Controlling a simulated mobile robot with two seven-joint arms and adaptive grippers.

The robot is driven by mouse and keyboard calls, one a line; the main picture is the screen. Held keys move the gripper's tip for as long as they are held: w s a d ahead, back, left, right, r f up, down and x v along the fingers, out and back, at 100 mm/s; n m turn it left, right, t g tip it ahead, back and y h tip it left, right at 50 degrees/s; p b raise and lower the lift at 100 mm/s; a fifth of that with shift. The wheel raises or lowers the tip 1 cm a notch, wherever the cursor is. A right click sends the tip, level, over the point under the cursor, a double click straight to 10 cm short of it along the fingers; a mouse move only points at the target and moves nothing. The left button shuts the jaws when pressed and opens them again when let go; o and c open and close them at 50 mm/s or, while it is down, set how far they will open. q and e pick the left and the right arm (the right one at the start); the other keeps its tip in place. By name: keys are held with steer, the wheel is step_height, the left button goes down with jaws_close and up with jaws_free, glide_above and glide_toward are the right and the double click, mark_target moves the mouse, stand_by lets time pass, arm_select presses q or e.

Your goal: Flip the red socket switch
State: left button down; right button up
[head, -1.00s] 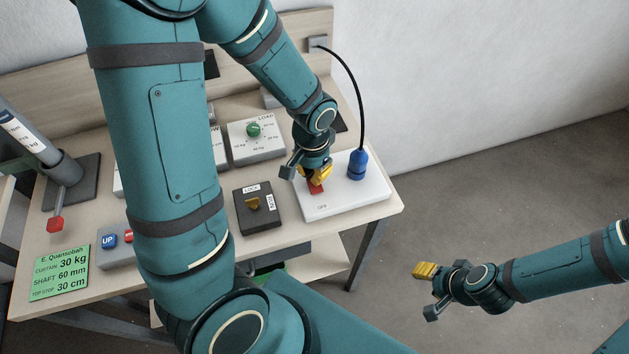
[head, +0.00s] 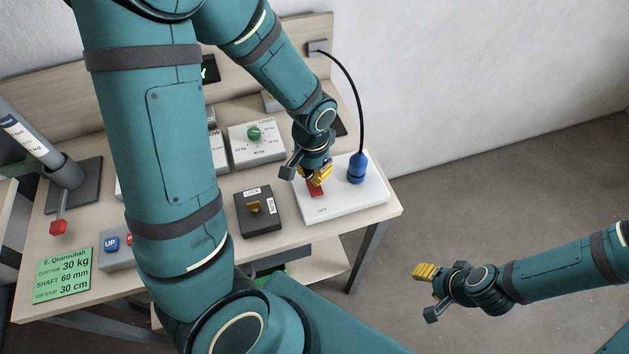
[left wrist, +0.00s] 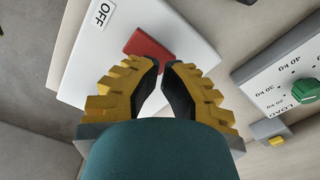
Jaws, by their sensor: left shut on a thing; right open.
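The red socket switch (head: 316,190) sits on a white socket board (head: 350,200) marked OFF, at the right end of the bench. My left gripper (head: 318,177) is down at the switch and partly hides it. In the left wrist view, the yellow fingers of my left gripper (left wrist: 164,68) come together at the near end of the red switch (left wrist: 148,46), shut on it; the contact itself is partly hidden. My right gripper (head: 428,292) is open and empty, out over the floor to the right of the bench.
A blue plug (head: 357,168) with a black cable stands on the board, right of the switch. A dark LOCK box (head: 258,222) and the LOAD dial box (head: 256,148) are close on the left. A dark display (head: 208,69) shows green lettering, mostly hidden by my arm.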

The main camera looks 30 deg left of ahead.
arm_select(q)
steer(key=shift+r+p, duration=1.85)
steer(key=shift+r, duration=0.75)
steer(key=shift+f, duration=0.1)
